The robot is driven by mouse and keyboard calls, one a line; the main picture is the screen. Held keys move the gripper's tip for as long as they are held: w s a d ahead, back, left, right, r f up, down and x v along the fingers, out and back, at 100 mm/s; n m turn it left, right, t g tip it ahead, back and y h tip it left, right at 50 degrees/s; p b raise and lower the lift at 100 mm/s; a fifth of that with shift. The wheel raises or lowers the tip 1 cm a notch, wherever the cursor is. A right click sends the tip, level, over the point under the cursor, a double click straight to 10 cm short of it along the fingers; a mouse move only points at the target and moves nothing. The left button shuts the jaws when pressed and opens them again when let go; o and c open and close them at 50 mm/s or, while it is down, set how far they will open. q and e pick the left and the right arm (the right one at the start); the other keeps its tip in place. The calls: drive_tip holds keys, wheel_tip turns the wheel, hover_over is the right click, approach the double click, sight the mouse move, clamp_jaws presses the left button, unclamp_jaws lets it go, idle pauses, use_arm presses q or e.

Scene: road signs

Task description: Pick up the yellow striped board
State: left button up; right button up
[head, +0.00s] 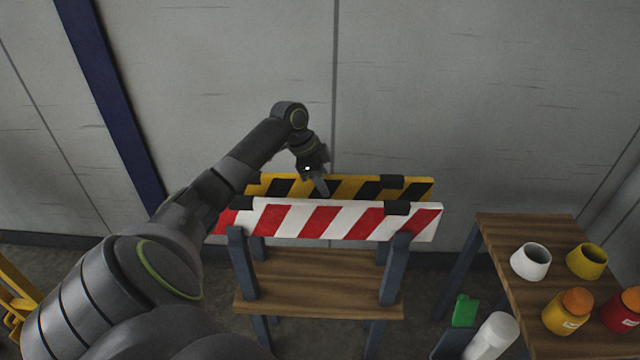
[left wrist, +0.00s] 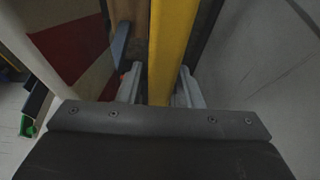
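The yellow and black striped board (head: 347,188) stands on edge at the back of the wooden rack, behind the red and white striped board (head: 320,221). My left gripper (head: 322,186) reaches down to the yellow board's top edge, left of its middle. In the left wrist view, the yellow board (left wrist: 171,45) runs between the two fingers of my left gripper (left wrist: 160,85), one finger on each side. The fingers look open around it, with a narrow gap at the left finger. The red and white board (left wrist: 75,45) is to the left there. My right gripper is not in view.
The rack's wooden shelf (head: 320,285) below the boards is bare. A wooden table (head: 515,235) on the right holds a white cup (head: 531,262), a yellow cup (head: 587,261) and two jars. A grey wall stands close behind the boards.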

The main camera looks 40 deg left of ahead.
use_arm(q)
clamp_jaws()
drive_tip(key=shift+r, duration=0.1)
wheel_tip(320, 180, up, 10)
idle(0.6)
